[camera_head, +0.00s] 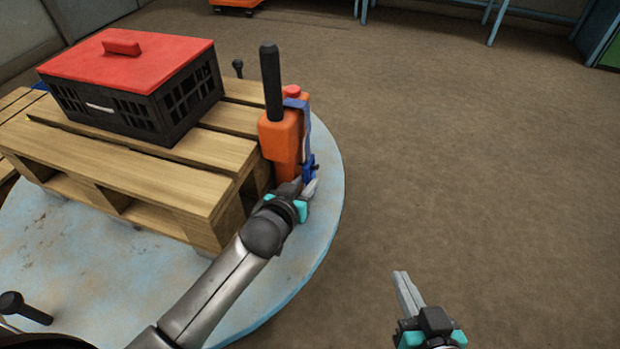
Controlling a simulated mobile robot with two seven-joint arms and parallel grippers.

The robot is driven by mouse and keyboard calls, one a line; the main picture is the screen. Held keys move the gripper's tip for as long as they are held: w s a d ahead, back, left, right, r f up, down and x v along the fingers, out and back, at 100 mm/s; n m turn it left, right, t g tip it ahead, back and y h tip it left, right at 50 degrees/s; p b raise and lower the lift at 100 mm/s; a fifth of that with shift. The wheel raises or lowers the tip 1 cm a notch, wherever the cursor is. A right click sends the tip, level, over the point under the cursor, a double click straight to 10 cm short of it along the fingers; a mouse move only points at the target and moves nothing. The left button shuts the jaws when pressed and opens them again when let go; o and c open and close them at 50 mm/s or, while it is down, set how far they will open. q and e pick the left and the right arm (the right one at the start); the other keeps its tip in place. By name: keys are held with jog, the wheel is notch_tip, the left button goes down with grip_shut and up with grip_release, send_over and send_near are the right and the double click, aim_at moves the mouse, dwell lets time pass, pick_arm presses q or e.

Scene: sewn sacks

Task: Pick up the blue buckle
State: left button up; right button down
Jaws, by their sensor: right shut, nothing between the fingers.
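The blue buckle (309,165) sits low on the right side of an orange device (281,140), at the lower end of a blue strap (304,120). My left gripper (303,187) is right at the buckle, just below it, with its fingertips pointing up. The fingers partly hide the lower end of the buckle. I cannot tell whether they touch it or close around it. My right gripper (408,293) is shut and empty over the brown floor, at the lower right, well apart from the buckle.
The orange device with a black upright handle (270,80) stands against the end of a wooden pallet (190,190). A black crate with a red lid (140,95) sits on the pallet. All rest on a round pale blue platform (330,190). The floor (470,150) to the right is clear.

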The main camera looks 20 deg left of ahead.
pick_arm(q)
jog(key=shift+w+f, duration=0.1)
jog(key=shift+w, duration=0.15)
grip_shut()
dwell(0.4)
